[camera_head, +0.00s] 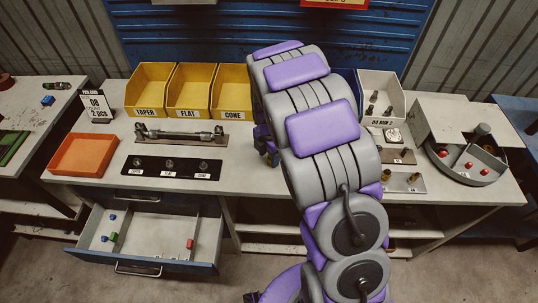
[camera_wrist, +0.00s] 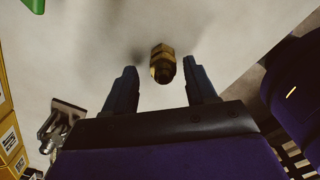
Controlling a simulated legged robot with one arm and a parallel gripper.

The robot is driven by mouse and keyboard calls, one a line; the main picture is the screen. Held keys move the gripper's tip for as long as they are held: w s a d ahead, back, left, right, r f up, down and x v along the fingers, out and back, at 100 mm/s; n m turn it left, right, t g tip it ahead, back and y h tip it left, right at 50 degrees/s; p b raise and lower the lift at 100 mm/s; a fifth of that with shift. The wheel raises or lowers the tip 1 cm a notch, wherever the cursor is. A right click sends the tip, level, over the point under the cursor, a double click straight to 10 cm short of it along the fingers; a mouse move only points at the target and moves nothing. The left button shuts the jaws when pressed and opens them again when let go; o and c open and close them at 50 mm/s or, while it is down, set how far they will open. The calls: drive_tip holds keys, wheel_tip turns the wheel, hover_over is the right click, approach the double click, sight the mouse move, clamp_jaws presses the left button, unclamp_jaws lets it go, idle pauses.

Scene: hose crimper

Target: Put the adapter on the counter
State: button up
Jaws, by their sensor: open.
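A brass adapter (camera_wrist: 162,64) with a hex section shows in the wrist view, between and just beyond my fingertips. It lies against the pale counter surface; I cannot tell exactly how it touches it. My gripper (camera_wrist: 160,78) is open, with a gap between each finger and the adapter. In the head view the counter (camera_head: 238,172) spans the middle, and part of my gripper (camera_head: 270,157) shows low over it, left of my arm. My arm hides much of the counter there, and I cannot make out this adapter in that view.
Yellow bins (camera_head: 190,92) and a white bin (camera_head: 381,98) stand at the back. A labelled black strip (camera_head: 172,171), an orange tray (camera_head: 83,155) and a round grey tray (camera_head: 466,158) are on the counter. An open drawer (camera_head: 150,240) juts out at the front left.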

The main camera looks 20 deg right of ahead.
drive_tip(key=r, duration=0.2)
drive_tip(key=d+r+p, duration=0.1)
drive_tip(key=r, duration=0.1)
drive_tip(key=d+r, duration=0.1)
drive_tip(key=r, duration=0.1)
drive_tip(key=shift+r+p, duration=0.3)
drive_tip(key=shift+r, duration=0.05)
drive_tip(key=s+a+r+m, duration=0.1)
drive_tip(key=s+r+m, duration=0.9)
drive_tip(key=s+r, duration=0.4)
drive_tip(key=s+r+m+g, duration=0.1)
drive_tip(key=s+m, duration=1.1)
drive_tip(key=s, duration=0.9)
drive_tip(key=shift+s+a+r+m+g+p, duration=0.15)
drive_tip(key=shift+a+r+m+g+p, duration=0.05)
drive_tip(key=shift+a+m+g+p, duration=0.2)
drive_tip(key=shift+d, duration=0.15)
drive_tip(key=shift+c, duration=0.5)
